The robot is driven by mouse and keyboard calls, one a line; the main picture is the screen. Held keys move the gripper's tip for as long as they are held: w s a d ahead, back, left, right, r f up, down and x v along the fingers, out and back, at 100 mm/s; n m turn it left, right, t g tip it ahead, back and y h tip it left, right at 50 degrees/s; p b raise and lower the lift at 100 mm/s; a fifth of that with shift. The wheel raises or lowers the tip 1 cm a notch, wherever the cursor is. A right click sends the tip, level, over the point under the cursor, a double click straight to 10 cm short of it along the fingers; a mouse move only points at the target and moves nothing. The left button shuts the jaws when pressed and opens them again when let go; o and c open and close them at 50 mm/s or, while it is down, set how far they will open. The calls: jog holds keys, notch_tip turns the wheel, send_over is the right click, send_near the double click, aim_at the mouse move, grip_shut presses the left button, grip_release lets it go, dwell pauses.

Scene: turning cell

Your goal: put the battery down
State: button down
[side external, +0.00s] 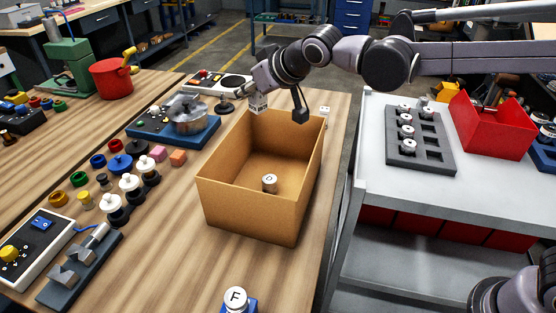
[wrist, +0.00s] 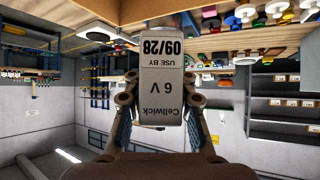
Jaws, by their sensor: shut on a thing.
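My gripper (side external: 256,90) is shut on a battery (side external: 258,104), a pale block, at the far left corner of an open cardboard box (side external: 247,207). I cannot tell whether the battery is over the rim or behind it. In the wrist view the battery (wrist: 162,90) fills the middle, its label reading "Cellwick", "6 V" and "USE BY 09/28" upside down. Both fingers of my gripper (wrist: 160,92) press on its sides. A small white-topped round piece (side external: 269,184) is inside the box on its floor.
Several knobs and rings (side external: 131,184) lie further left. A grey cart with a dark slotted tray (side external: 420,142) and red bin (side external: 495,128) is right.

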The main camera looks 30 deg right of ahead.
jog(key=s+d+m+h, duration=0.3)
jog(key=s+d, duration=0.1)
jog(key=d, duration=0.8)
jog(key=s+d+m+g+h, duration=0.1)
jog(key=s+d+m+h, duration=0.25)
jog(key=d, duration=0.95)
jog(key=s+d+m+h, duration=0.2)
jog(key=s+d+m, duration=0.15)
jog(key=d, duration=0.85)
jog(key=s+d+f+m+g+h, duration=0.15)
jog(key=s+d+m+g, duration=0.35)
jog(key=s, duration=0.6)
jog(key=s+d+m+g+h, duration=0.1)
jog(key=s+d+m+h, duration=0.1)
jog(key=s+d, duration=0.7)
jog(key=s+d+f+m+g+h, duration=0.1)
jog(key=s+d+m+g+h, duration=0.2)
jog(key=s, duration=1)
jog(key=m+y, duration=0.1)
send_over(485, 176)
notch_tip(485, 176, down, 12)
jog(key=shift+d+f, duration=0.1)
jog(key=shift+f, duration=1.95)
jog(key=shift+f, duration=0.15)
